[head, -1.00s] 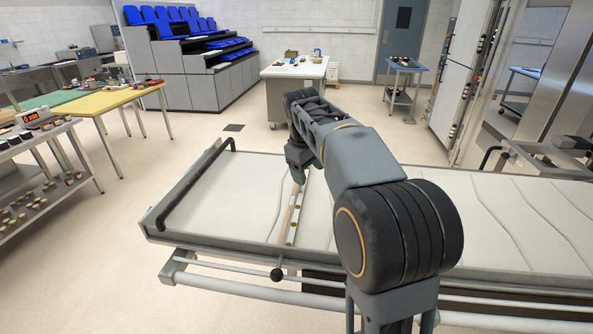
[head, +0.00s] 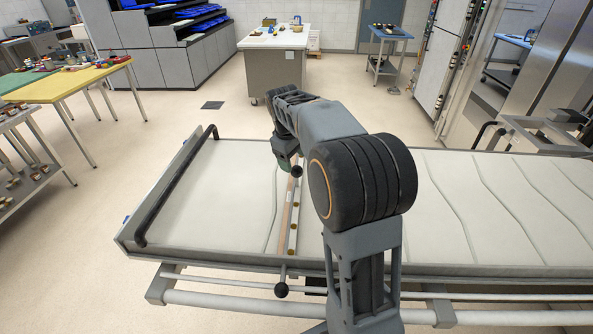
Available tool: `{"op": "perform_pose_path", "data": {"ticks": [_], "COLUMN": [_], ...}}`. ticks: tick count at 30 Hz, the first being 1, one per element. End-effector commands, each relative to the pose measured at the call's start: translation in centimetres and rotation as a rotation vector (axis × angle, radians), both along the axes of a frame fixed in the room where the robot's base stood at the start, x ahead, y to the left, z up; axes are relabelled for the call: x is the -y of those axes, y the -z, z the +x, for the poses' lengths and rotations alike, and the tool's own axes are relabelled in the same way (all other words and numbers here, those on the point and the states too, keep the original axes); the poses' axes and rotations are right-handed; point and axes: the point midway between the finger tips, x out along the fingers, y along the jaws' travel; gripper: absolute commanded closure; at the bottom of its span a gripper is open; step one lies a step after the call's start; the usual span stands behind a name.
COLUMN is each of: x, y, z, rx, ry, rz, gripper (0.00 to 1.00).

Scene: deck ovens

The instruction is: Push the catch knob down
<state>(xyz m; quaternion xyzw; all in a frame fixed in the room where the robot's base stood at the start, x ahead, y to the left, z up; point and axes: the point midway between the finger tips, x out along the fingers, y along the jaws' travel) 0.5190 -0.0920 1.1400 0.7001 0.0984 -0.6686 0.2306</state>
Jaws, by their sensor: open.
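One round black knob (head: 281,290) is on a short rod at the front edge of the long pale bed. A second round black knob (head: 296,171) shows beside my gripper, over the far part of the bed. I cannot tell from this view which one is the catch knob. My gripper (head: 290,181) points down near the far end of a narrow wood and metal strip (head: 291,228) lying across the bed. Its fingers are mostly hidden behind my arm; they are open, and nothing shows held. I cannot tell whether they touch the second knob.
The pale bed (head: 215,200) has a dark bar (head: 180,180) along its left end and rails (head: 220,303) below its front edge. A white-topped table (head: 273,40) and a blue trolley (head: 385,38) stand beyond. Open floor lies behind the bed and to its left.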

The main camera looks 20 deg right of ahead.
Motion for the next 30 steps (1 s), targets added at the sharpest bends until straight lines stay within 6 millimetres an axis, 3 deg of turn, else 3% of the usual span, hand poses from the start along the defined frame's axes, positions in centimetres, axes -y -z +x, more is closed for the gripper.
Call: {"op": "perform_pose_path", "data": {"ticks": [6,12,25,30], "x": [0.7,1.2,1.3,1.3], "y": [3.5,5.3,6.0,6.0], "z": [0.2,0.4,0.5,0.5], "rx": [-0.003,-0.001,0.001,0.001], "ry": [0.003,0.004,0.004,0.004], "rz": [0.001,-0.001,-0.001,-0.001], "gripper": [0.33,0.33,0.33,0.48]}}
